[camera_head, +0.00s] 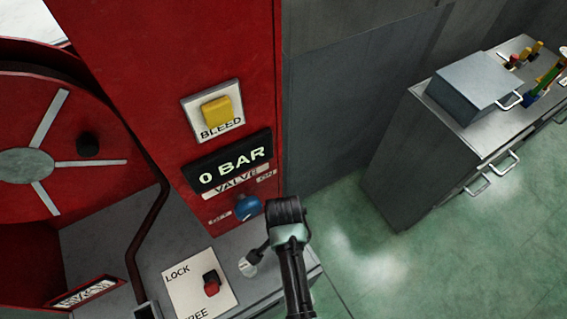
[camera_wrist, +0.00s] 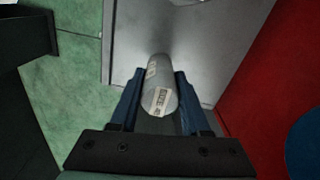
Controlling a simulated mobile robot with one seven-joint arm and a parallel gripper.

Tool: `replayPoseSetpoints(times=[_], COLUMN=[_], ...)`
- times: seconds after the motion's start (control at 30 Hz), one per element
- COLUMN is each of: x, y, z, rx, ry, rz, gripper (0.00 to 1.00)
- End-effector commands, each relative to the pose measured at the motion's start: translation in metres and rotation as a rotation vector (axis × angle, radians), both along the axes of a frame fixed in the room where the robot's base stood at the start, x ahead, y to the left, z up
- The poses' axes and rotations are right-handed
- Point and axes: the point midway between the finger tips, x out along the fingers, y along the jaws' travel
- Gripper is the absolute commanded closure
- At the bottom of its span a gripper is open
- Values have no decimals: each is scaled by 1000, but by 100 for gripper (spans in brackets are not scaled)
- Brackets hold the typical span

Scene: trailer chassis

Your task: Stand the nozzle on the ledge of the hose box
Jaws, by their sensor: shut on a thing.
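The nozzle is a grey cylinder with a small printed label, held between my gripper's blue fingers in the wrist view (camera_wrist: 160,88). My gripper (camera_wrist: 158,100) is shut on it. In the head view my gripper (camera_head: 256,252) is over the right part of the grey ledge (camera_head: 285,272), and a small pale part of the nozzle (camera_head: 248,267) shows beneath it. The ledge also fills the top middle of the wrist view (camera_wrist: 205,45). I cannot tell whether the nozzle touches the ledge. The red hose box (camera_head: 130,60) rises behind the ledge.
A blue valve knob (camera_head: 248,208) sits close behind my gripper, below the "0 BAR" display (camera_head: 230,163) and yellow bleed button (camera_head: 217,111). A LOCK/FREE plate with a red lever (camera_head: 211,284) is to the left. A hose reel (camera_head: 60,150) and a grey tool cabinet (camera_head: 440,160) flank the area.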

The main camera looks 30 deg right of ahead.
Motion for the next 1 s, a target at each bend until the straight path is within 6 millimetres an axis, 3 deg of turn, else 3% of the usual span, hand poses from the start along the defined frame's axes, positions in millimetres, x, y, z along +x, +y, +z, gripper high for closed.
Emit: replayPoseSetpoints(times=[0.3,0.33,0.47,0.77,1.0], x=[1,0,0,0,1], y=[0,0,0,0,0], z=[-4,-3,-3,-2,21], rx=[-1,-1,0,0,-1], ry=[-1,-1,0,0,-4], rz=[1,1,1,0,1], gripper=[100,48,25,23,23])
